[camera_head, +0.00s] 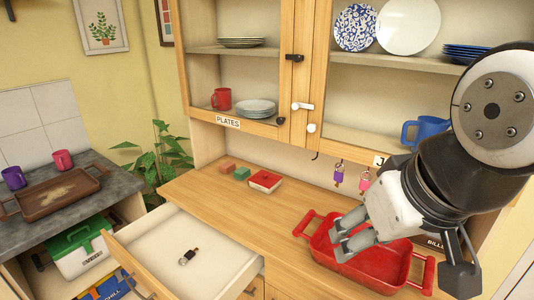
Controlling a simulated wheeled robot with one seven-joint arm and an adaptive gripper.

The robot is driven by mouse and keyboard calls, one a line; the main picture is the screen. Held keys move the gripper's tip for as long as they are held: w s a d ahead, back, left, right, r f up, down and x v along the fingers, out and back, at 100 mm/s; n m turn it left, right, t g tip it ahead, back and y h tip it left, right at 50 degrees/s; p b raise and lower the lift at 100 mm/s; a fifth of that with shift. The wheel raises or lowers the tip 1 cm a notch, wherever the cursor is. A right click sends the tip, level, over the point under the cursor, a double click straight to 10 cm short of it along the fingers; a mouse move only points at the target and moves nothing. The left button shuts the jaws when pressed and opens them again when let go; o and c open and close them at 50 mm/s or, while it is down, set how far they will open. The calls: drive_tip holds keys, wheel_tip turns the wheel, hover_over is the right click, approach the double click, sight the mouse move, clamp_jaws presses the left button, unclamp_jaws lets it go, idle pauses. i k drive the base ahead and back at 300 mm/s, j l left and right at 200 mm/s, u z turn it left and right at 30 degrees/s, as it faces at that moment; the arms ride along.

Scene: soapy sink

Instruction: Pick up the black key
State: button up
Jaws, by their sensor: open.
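A small black item with a pale metal part, which looks like the black key (188,257), lies on the floor of the pulled-out drawer (225,277). Its exact shape is too small to make out. My gripper (342,242) is open and appears empty. It is over the red two-handled dish (385,275) on the counter, well to the right of the drawer and apart from the black item.
A purple key tag (338,178) and a pink key tag (364,181) hang under the cupboard. A green-lidded box (78,248) stands left of the drawer. The counter's middle is clear.

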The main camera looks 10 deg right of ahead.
sight(190, 255)
drive_tip(key=u, duration=0.75)
drive_tip(key=k+j+z, duration=0.1)
drive_tip(key=j+z, duration=0.15)
drive_tip(key=j, duration=0.35)
